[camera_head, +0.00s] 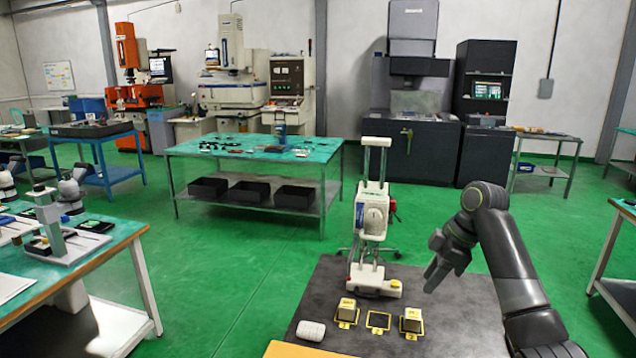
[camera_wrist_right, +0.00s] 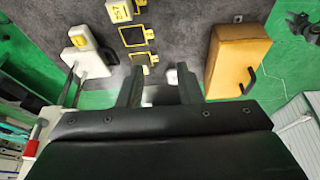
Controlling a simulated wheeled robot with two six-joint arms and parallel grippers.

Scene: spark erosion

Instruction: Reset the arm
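My right arm (camera_head: 507,255) comes in from the lower right in the head view, bent at the elbow. Its gripper (camera_head: 436,278) hangs above the right side of the dark mat, pointing down. In the right wrist view the two fingers of the right gripper (camera_wrist_right: 160,88) stand apart with a clear gap, and nothing is held between them. My left arm and gripper do not show.
On the dark mat (camera_head: 330,280) stand a white device (camera_head: 372,225), two beige-yellow blocks (camera_head: 347,309) (camera_head: 411,319), an empty yellow-framed pad (camera_head: 378,321) and a white roll (camera_head: 311,330). Green floor surrounds the mat.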

